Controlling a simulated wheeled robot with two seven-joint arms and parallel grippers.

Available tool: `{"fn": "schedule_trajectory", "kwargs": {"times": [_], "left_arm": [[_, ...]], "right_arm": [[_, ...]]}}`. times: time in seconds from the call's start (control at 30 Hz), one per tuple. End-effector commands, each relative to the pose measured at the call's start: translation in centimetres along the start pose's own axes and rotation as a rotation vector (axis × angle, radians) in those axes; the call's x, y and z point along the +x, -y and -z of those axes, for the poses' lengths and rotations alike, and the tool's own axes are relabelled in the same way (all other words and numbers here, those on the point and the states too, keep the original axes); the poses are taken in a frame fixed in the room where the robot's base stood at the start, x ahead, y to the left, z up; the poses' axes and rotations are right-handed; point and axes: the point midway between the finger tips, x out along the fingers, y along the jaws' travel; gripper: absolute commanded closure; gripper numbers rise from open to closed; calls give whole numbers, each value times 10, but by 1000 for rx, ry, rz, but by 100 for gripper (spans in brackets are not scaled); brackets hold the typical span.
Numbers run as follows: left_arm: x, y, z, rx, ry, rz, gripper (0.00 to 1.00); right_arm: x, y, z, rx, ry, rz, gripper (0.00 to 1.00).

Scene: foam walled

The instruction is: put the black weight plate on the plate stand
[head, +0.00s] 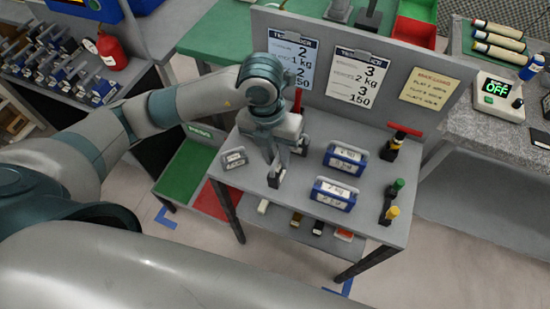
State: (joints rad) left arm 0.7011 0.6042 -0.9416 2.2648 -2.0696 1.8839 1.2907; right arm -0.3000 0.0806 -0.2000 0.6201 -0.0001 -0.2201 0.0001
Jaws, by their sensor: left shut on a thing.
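My left gripper (286,164) is over the grey table, near its middle left, pointing down. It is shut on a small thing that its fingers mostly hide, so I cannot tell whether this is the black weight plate. No black weight plate shows clearly elsewhere. I cannot pick out the plate stand with certainty. A small grey block with a pale label (234,158) stands just left of the gripper. Two blue labelled blocks with handles, one behind (345,158) and one in front (333,194), stand to its right. My right gripper is not in view.
A back panel with notices (359,78) bounds the table (300,203). Small items lie on a lower shelf. Clear tabletop lies around the gripper's front.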

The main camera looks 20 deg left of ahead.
Motion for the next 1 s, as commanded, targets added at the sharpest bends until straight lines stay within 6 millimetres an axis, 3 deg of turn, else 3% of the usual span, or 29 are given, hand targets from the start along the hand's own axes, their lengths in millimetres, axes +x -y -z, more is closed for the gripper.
{"fn": "schedule_trajectory", "kwargs": {"times": [0.33, 0.7, 1.0], "left_arm": [[1, 0, 0, 1, 1, 1, 100], [33, -4, 0, 0, -1, 1, 100], [39, -5, 0, 1, 1, 2, 100]], "right_arm": [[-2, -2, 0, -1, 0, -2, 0], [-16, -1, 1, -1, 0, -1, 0], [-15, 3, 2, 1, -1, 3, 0]]}}
